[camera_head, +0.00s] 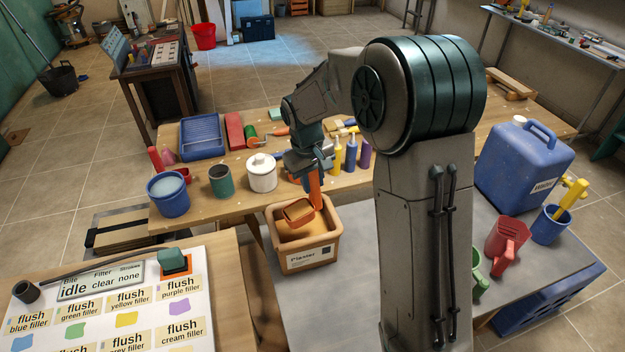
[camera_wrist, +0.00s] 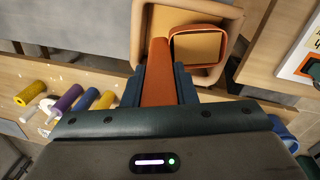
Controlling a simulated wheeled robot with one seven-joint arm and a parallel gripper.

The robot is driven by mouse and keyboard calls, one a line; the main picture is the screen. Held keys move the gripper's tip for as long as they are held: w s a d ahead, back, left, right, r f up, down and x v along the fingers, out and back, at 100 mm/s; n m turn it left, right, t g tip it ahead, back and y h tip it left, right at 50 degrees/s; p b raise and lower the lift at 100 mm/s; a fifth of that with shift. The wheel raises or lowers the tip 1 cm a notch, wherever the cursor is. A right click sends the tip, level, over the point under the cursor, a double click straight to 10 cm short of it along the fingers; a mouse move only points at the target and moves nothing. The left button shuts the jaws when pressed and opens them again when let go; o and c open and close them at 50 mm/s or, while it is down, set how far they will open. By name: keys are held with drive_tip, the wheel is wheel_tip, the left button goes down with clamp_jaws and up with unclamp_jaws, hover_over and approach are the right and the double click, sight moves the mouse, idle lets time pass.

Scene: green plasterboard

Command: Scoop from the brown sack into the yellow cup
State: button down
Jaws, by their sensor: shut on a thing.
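The brown sack (camera_head: 283,248) is a tan, box-like open container labelled "Plaster", filled with tan powder. My gripper (camera_head: 312,172) is shut on the upright handle of an orange scoop (camera_head: 299,211). In the wrist view the handle lies between my fingers (camera_wrist: 158,82), and the scoop's square bowl (camera_wrist: 198,28) is over the sack's opening. The bowl's inside looks tan; I cannot tell whether it is powder.
A white lidded pot (camera_head: 262,174), a green cup (camera_head: 221,181) and a blue bucket (camera_head: 168,194) stand left of my gripper. Several bottles (camera_head: 351,154) stand to its right. A red jug (camera_head: 507,238), a green jug (camera_head: 477,274) and a blue canister (camera_head: 520,170) stand far right.

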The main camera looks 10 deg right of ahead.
drive_tip(key=shift+g+y, duration=0.3)
drive_tip(key=shift+y, duration=0.3)
drive_tip(key=shift+r, duration=2.55)
drive_tip(key=c, duration=2.2)
unclamp_jaws()
drive_tip(key=shift+f, duration=0.1)
